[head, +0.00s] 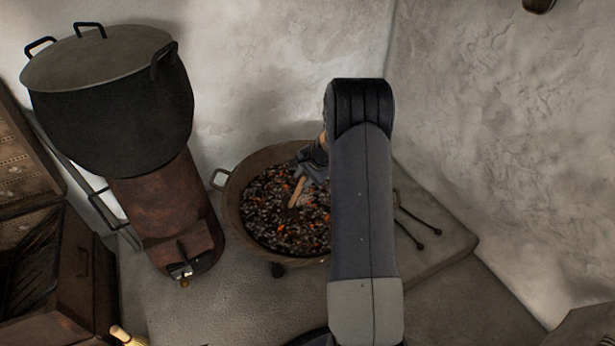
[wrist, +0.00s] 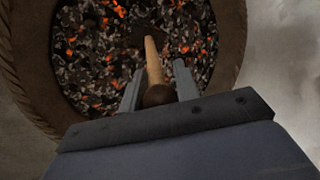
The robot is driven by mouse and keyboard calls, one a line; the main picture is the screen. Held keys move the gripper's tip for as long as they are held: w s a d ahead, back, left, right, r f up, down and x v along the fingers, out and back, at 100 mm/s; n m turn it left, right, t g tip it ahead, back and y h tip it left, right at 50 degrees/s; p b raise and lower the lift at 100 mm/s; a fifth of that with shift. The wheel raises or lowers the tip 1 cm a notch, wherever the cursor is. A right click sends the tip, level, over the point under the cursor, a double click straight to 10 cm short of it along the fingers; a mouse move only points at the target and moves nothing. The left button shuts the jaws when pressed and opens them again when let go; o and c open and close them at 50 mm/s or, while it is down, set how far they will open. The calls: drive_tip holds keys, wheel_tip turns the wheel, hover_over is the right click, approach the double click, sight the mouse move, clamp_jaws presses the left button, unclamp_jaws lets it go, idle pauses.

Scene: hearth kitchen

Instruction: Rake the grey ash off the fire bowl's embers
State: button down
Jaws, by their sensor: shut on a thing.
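The fire bowl (head: 232,207) stands on the floor slab by the wall, right of the stove. It is full of dark coals, grey ash bits and orange glowing embers (head: 262,205). My gripper (head: 306,170) is over the bowl, shut on the wooden handle of a rake (head: 298,192). In the wrist view my gripper (wrist: 157,82) holds the rake handle (wrist: 152,62), which points down into the bowl (wrist: 236,40). The rake's dark head lies at the coals and is hard to make out. My arm hides the bowl's right side in the head view.
A big black pot (head: 110,110) sits on a rusty stove (head: 165,215) at left. An open wooden chest (head: 80,265) stands at far left. Dark iron tools (head: 418,228) lie right of the bowl. A brush (head: 125,336) shows at the bottom edge. Pale walls close the back.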

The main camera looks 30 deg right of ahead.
drive_tip(key=shift+w+p, duration=0.3)
drive_tip(key=shift+w, duration=0.8)
drive_tip(key=d+b, duration=0.1)
drive_tip(key=d, duration=0.8)
drive_tip(key=shift+d, duration=0.25)
drive_tip(key=shift+a, duration=0.1)
drive_tip(key=a, duration=0.6)
drive_tip(key=shift+a+b, duration=0.25)
drive_tip(key=shift+b, duration=0.1)
drive_tip(key=shift+a, duration=1.45)
